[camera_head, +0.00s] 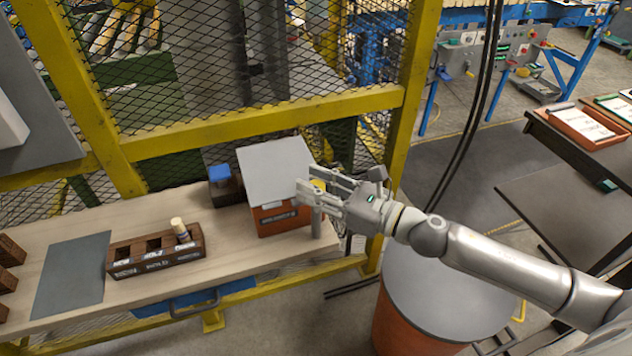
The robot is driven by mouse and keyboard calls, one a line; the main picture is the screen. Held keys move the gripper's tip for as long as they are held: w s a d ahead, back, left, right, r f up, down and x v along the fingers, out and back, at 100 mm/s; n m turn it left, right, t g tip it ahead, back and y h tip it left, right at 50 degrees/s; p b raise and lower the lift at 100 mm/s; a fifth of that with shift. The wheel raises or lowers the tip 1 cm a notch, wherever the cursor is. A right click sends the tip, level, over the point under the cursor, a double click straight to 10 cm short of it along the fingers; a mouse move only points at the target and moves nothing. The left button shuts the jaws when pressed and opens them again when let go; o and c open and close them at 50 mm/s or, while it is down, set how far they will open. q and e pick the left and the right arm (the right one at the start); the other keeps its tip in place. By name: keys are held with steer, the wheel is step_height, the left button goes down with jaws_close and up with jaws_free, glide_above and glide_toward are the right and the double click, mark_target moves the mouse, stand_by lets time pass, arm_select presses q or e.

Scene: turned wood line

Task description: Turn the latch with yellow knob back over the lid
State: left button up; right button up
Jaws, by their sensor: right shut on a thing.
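An orange box (284,222) with a flat grey lid (272,168) stands on the wooden bench. A yellow knob (318,186) shows at the right edge of the lid, between the fingers of my right gripper (308,190). My right gripper is shut on this knob. The latch under the knob is mostly hidden by the fingers, so I cannot tell how it lies. My left gripper is not in view.
A dark wooden block with slots (155,258) stands on the bench (235,245), with a pale peg (180,230) in its right slot. A blue-topped item (220,174) stands left of the box. A grey mat (72,275) lies farther left. A yellow mesh fence (265,112) rises behind the bench.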

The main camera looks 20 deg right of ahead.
steer(key=m+t+h+p, duration=0.1)
steer(key=h, duration=0.1)
steer(key=m+t+h+p, duration=0.1)
steer(key=m+h+p, duration=0.1)
steer(key=m+t+h+p, duration=0.1)
steer(key=m+h+p, duration=0.1)
steer(key=shift+a+r+t+h, duration=0.1)
steer(key=shift+r+t+h, duration=0.15)
steer(key=shift+t+h, duration=0.15)
steer(key=m+h+p, duration=0.1)
steer(key=m+h, duration=0.1)
steer(key=h, duration=0.1)
steer(key=m+h+p, duration=0.1)
steer(key=h, duration=0.2)
steer(key=shift+f+m+t, duration=0.1)
steer(key=shift+m+t, duration=0.2)
steer(key=shift+m, duration=0.1)
steer(key=m+g+h+p, duration=0.1)
steer(key=m+h, duration=0.2)
steer(key=h, duration=0.2)
steer(key=shift+f+m, duration=0.1)
steer(key=shift+m, duration=0.2)
steer(key=shift+m+g+h, duration=0.95)
steer(key=shift+m+h, duration=0.15)
steer(key=shift+h, duration=0.45)
steer(key=shift+m+g+h, duration=0.95)
steer(key=shift+m+h, duration=0.15)
steer(key=shift+h, duration=0.45)
steer(key=o, duration=1)
